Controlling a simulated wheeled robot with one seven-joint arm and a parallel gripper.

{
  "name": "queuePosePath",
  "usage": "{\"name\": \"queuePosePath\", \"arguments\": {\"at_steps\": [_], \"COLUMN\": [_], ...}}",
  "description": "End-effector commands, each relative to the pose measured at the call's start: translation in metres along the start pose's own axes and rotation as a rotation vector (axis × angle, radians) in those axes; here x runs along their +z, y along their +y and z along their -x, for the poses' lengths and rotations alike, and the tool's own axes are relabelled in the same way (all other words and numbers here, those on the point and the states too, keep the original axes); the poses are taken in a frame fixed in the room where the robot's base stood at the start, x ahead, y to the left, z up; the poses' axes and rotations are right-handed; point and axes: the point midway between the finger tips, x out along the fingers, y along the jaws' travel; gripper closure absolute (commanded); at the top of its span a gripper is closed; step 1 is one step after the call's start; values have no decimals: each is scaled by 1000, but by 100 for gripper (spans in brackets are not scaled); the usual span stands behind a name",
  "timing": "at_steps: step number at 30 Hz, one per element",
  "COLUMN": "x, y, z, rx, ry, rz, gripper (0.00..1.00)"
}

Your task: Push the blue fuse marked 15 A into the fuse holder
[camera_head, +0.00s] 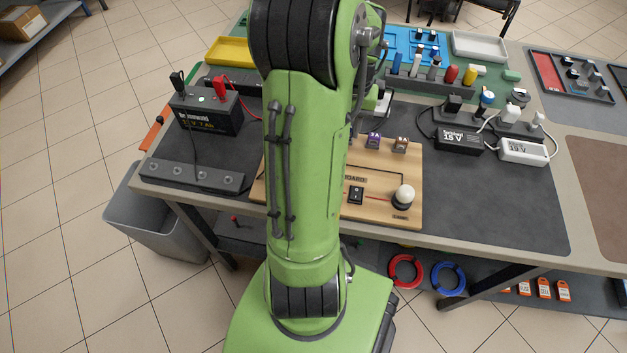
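A wooden board (395,215) lies on the bench's dark mat, partly hidden behind my green arm. Two small dark parts with coloured tops stand at its back edge: a purple-topped one (374,140) and a brownish-red-topped one (401,144). I cannot read any marking on them. I cannot pick out a blue fuse marked 15 A or say for sure which part is the fuse holder; the arm covers the board's left middle. A black rocker switch (356,195) and a white lamp (403,197) are at the board's front. My gripper cannot be made out; the arm's upper links block the view.
A black battery (207,112) with red and black leads stands left, behind a dark terminal strip (192,177). Power adapters, black (459,141) and white (523,151), sit right. A rack of coloured items (440,83) is behind. The mat's right front (490,205) is clear.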

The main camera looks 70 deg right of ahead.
Motion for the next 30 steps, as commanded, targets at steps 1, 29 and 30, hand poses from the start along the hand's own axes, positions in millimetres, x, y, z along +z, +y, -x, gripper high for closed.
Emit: {"name": "queuePosePath", "arguments": {"at_steps": [1, 29, 30], "x": [0, 0, 0], "y": [0, 0, 0], "z": [4, 41, 43], "rx": [0, 0, 0], "ry": [0, 0, 0], "rz": [0, 0, 0], "gripper": [100, 100, 100]}}
